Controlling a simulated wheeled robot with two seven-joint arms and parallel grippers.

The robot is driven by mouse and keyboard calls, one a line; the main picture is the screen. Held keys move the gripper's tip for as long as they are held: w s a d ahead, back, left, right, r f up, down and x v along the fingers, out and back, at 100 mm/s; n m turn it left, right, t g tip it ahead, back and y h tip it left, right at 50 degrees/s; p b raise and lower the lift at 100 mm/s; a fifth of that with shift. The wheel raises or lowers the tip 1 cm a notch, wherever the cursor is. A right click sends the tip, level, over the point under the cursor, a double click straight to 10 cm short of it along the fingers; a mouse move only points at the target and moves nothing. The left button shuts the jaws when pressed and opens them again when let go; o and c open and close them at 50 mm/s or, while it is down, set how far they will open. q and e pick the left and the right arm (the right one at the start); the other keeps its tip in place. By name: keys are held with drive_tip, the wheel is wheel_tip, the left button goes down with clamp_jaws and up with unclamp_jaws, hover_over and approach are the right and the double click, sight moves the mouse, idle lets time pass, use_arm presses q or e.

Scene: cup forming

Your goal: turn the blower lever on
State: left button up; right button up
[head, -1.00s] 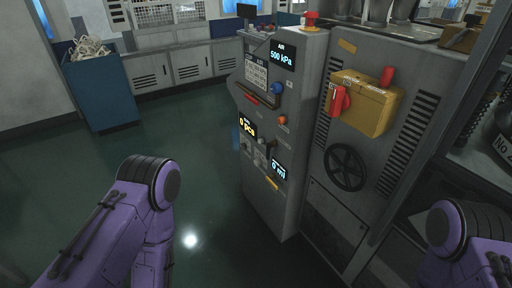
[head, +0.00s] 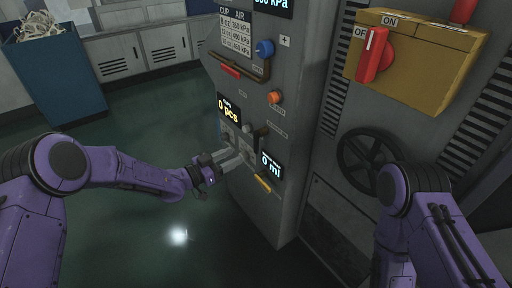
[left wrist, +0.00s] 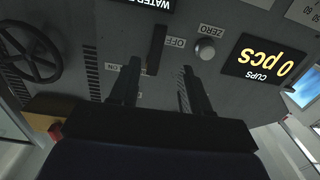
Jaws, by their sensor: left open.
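A dark upright lever (head: 262,140) stands on the grey console's front, between the CUPS display and the ml display. In the left wrist view, which shows the panel upside down, the lever (left wrist: 155,52) has OFF and ON labels beside it. No blower label is readable, and I cannot tell which position the lever is in. My left gripper (head: 243,157) reaches the console just left of and below the lever. In the left wrist view its fingers (left wrist: 160,88) are apart, with the lever appearing in the gap. Contact is not clear. My right arm shows, but its gripper does not.
A yellow box (head: 428,62) with a red ON/OFF handle (head: 372,57) is on the right cabinet above a black handwheel (head: 371,160). A blue knob (head: 265,48) and an orange button (head: 275,97) are above the lever.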

sight(255, 144)
use_arm(q)
drive_tip(key=x, duration=0.7)
drive_tip(key=r+b+x, duration=0.1)
drive_tip(key=x, duration=0.2)
drive_tip(key=shift+d, duration=0.35)
clamp_jaws()
